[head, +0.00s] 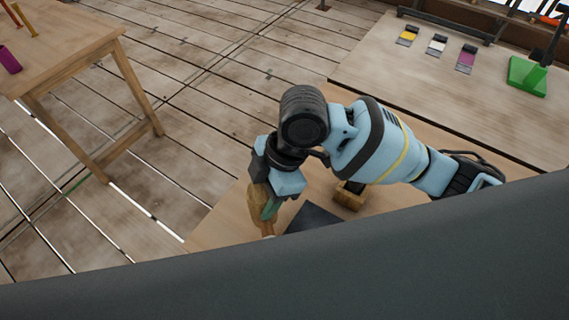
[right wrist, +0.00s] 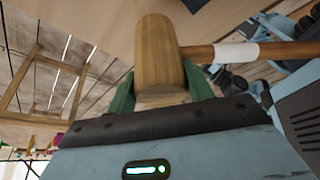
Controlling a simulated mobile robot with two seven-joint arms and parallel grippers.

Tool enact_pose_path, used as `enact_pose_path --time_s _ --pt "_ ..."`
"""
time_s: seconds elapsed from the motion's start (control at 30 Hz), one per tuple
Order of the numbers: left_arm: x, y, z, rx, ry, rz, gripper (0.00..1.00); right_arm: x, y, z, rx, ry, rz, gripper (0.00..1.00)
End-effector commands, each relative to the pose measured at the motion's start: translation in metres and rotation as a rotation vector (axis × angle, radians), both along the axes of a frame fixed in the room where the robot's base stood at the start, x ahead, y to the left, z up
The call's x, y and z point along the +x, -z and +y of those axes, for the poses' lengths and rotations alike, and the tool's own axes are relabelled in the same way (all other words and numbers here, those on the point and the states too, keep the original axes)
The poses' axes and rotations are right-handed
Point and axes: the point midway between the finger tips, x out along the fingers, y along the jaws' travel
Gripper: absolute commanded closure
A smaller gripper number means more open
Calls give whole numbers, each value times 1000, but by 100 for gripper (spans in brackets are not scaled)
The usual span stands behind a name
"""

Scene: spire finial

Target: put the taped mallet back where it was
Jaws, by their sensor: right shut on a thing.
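The taped mallet (right wrist: 159,55) has a pale wooden barrel-shaped head and a brown handle with a white tape band. My right gripper (right wrist: 160,92) is shut on the mallet head, with a green finger on each side. In the right wrist view the handle runs off to the right. In the head view my right gripper (head: 268,206) holds the mallet (head: 256,208) over the near wooden worktop (head: 215,222). The lower part of the mallet is cut off by a dark foreground shape. I cannot tell whether the mallet touches the worktop. My left gripper is not in view.
A dark flat square (head: 312,217) and a brown wooden block-like thing (head: 349,196) lie on the worktop. Another bench (head: 400,75) at the right bears yellow, white and purple pieces and a green stand (head: 527,76). A wooden table (head: 70,52) stands at the left.

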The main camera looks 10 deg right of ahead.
Motion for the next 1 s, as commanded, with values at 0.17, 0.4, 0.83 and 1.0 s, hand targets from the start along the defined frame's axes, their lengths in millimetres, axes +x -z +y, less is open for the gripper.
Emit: enact_pose_path --time_s 0.17,0.4,0.83,1.0 --pt "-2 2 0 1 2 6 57 31 3 -17 -1 9 -1 76" --pt "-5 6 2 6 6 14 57 78 7 -41 1 8 -2 76" --pt "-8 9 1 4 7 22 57 136 13 -72 1 4 -2 76" --pt "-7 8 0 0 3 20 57 137 13 -73 3 3 -4 76"
